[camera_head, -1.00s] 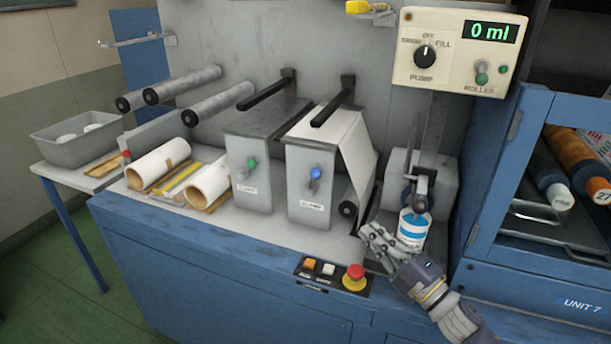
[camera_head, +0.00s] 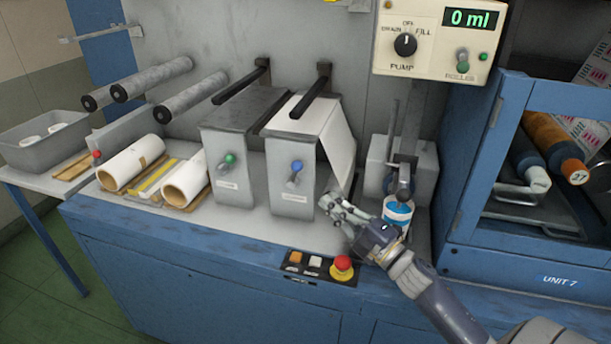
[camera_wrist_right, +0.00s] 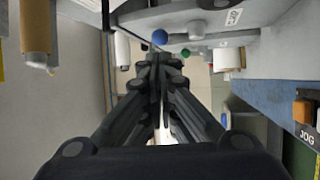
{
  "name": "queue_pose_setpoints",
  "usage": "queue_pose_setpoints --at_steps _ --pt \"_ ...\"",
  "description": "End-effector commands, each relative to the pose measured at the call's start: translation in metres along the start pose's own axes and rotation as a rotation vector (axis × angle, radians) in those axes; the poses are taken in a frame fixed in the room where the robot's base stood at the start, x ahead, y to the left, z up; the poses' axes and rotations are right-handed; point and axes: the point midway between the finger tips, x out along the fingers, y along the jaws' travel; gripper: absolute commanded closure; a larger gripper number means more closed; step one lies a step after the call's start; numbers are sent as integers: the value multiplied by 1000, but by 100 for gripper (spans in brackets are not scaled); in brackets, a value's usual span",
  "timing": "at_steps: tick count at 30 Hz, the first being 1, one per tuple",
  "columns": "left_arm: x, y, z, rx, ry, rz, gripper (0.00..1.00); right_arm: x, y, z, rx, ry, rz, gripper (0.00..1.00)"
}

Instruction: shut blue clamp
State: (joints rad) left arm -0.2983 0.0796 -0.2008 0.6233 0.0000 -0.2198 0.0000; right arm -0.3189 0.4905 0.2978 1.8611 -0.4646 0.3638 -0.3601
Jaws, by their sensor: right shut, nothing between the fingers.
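The blue clamp (camera_head: 296,167) is a small lever with a blue knob on the front of the right grey box (camera_head: 291,198). Its blue knob also shows in the right wrist view (camera_wrist_right: 159,37), just beyond the fingertips. My right gripper (camera_head: 333,205) is shut and empty, in front of the worktop, to the right of and lower than the blue clamp. In the right wrist view its fingers (camera_wrist_right: 158,62) are together and point toward the knob, without visible contact. My left gripper is not in view.
A green-knobbed clamp (camera_head: 229,160) is on the left box. A white and blue can (camera_head: 397,212) stands right behind my right gripper. A red stop button (camera_head: 342,265) and orange button (camera_head: 297,258) sit on the front edge. Paper rolls (camera_head: 133,162) lie at left.

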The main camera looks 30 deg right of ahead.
Motion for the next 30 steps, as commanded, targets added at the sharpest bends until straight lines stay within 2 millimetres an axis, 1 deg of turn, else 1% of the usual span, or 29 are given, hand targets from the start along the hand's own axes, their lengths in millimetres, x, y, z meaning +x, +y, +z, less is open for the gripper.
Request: queue_pose_setpoints --at_steps 1,3,5,9,15,21,30 --pt "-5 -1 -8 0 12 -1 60 12 4 0 -2 2 3 100" --pt "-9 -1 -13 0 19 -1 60 24 4 0 -1 1 2 100" --pt "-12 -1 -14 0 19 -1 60 35 4 0 -2 1 2 100" --pt "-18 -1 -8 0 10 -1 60 59 4 0 -2 1 3 100" --pt "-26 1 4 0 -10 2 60 83 2 0 0 0 1 100" --pt "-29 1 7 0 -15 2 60 93 1 0 0 0 0 100" --pt "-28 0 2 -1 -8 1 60 94 0 0 0 0 0 100"
